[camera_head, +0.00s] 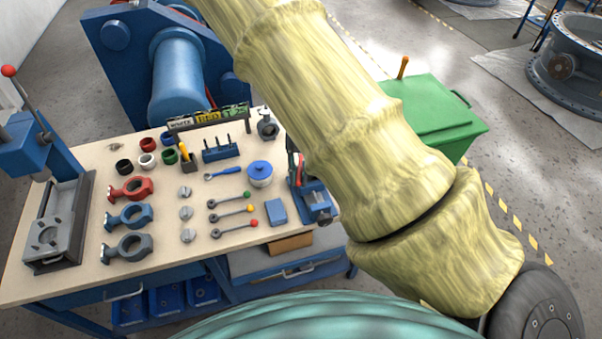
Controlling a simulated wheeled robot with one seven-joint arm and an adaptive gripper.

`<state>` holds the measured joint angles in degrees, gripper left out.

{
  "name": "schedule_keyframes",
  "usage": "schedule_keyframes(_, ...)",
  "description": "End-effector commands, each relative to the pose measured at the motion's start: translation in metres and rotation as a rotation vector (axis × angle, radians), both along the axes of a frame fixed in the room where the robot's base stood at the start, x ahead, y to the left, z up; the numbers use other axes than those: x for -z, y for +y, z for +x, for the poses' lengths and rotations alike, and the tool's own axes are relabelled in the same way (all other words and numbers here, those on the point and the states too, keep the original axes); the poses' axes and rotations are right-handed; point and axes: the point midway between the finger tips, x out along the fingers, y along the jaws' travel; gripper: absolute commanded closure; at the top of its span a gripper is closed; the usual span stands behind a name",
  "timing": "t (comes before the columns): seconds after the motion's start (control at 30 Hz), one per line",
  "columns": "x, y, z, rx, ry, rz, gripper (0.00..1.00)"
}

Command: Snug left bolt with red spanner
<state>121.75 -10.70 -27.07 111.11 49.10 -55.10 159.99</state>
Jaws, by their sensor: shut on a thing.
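My arm, in a yellowish cover, crosses the head view from the top to the lower right. My gripper is out of view, so what it holds cannot be seen. I cannot make out a red spanner. A small red part (298,166) shows at the blue vise (315,203) on the bench's right end, partly hidden by my arm; I cannot tell what it is. A blue spanner (223,173) lies in the middle of the bench. No left bolt can be picked out.
The workbench (75,272) carries red (131,189), blue (128,216) and grey (127,247) valve bodies, small discs and knobbed levers. A press (55,215) stands at its left end. A green bin (440,125) stands behind my arm. Floor at the right is partly clear.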

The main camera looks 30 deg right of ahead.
Motion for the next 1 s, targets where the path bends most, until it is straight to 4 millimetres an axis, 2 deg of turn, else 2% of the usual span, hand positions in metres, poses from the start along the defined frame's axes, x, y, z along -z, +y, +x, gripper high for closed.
schedule_keyframes(0.2,0.000,0.003,0.003,0.064,0.001,-0.003,1.00)
schedule_keyframes(0.47,0.001,0.003,0.003,0.064,0.000,-0.002,1.00)
schedule_keyframes(1.0,0.000,-0.010,0.006,-0.110,0.000,-0.002,1.00)
